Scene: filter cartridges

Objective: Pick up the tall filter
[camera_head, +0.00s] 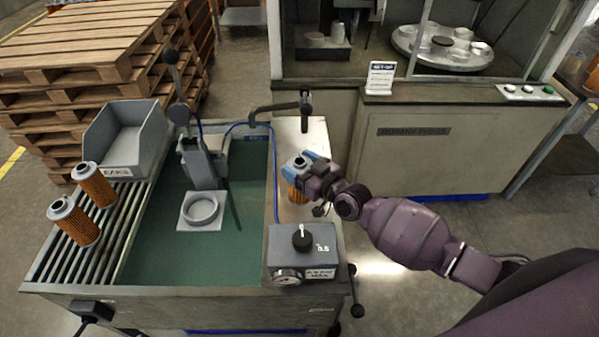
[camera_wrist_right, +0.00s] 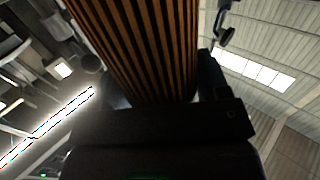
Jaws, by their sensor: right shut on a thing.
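My right gripper (camera_head: 301,167) reaches in from the right, with its blue fingers closed around an orange pleated filter (camera_head: 296,193) with a grey top. This filter is over the pale strip at the right side of the bench; whether its base touches the strip is hard to tell. In the right wrist view its orange and black pleats (camera_wrist_right: 140,45) fill the space at the jaws. Two more orange filters with grey caps, one nearer (camera_head: 75,222) and one farther (camera_head: 95,186), stand on the slatted rack at left. Heights are hard to compare. My left gripper is out of view.
A ring fixture (camera_head: 201,210) sits on the green bench top (camera_head: 160,250) under a lever press (camera_head: 202,165). A grey bin (camera_head: 122,135) stands behind the rack. A control box (camera_head: 303,250) is just in front of my right gripper, and a black-handled post (camera_head: 305,110) stands behind it.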

